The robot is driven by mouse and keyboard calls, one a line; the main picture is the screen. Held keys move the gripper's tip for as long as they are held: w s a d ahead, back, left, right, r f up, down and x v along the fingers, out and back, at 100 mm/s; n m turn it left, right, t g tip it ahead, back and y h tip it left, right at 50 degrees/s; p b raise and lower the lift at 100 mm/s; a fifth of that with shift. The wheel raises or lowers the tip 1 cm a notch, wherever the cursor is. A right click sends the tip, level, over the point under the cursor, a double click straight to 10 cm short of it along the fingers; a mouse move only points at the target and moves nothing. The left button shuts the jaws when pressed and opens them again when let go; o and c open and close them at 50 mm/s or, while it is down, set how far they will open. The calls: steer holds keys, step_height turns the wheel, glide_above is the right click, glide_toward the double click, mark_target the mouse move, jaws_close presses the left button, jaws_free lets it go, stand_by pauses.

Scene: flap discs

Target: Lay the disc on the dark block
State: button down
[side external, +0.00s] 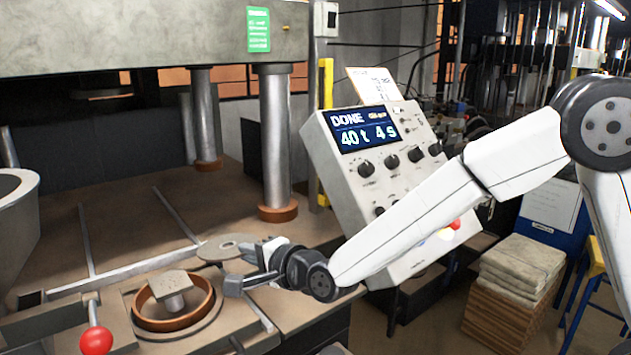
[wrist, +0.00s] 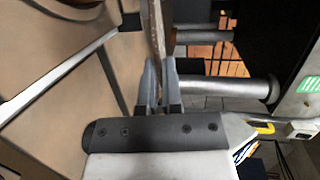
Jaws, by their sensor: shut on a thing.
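The disc (side external: 213,250) is flat, tan-grey and round with a hole in the middle. It is held roughly level above the press bed in the side external view. My gripper (side external: 258,257) is shut on the disc's right edge. In the wrist view the disc (wrist: 157,35) shows edge-on as a thin brownish strip between the two grey fingers of my gripper (wrist: 158,88). I cannot surely pick out the dark block; a dark block-like shape (side external: 424,290) stands below the control box, partly hidden by my arm and the box.
A rust-brown ring mould (side external: 149,322) with a square-topped centre post (side external: 172,283) sits in front of the disc. A red ball knob (side external: 96,341) is at front left.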

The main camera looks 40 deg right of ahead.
steer(key=s+d+f+m+t+h, duration=0.1)
steer(key=s+d+h, duration=0.1)
steer(key=d, duration=0.4)
steer(key=s+d+f+m+t+h, duration=0.1)
steer(key=s+d+m+h, duration=0.1)
steer(key=d, duration=0.5)
steer(key=shift+s+d+f+m+h, duration=0.35)
steer(key=shift+s+h, duration=0.25)
steer(key=shift+s, duration=0.2)
steer(key=shift+a+f, duration=0.1)
steer(key=shift+f, duration=0.05)
steer(key=shift+f, duration=2.15)
steer(key=shift+f, duration=1.45)
stand_by(0.3)
stand_by(0.4)
steer(key=c, duration=0.9)
jaws_free()
steer(key=shift+c, duration=0.2)
steer(key=shift+s, duration=0.45)
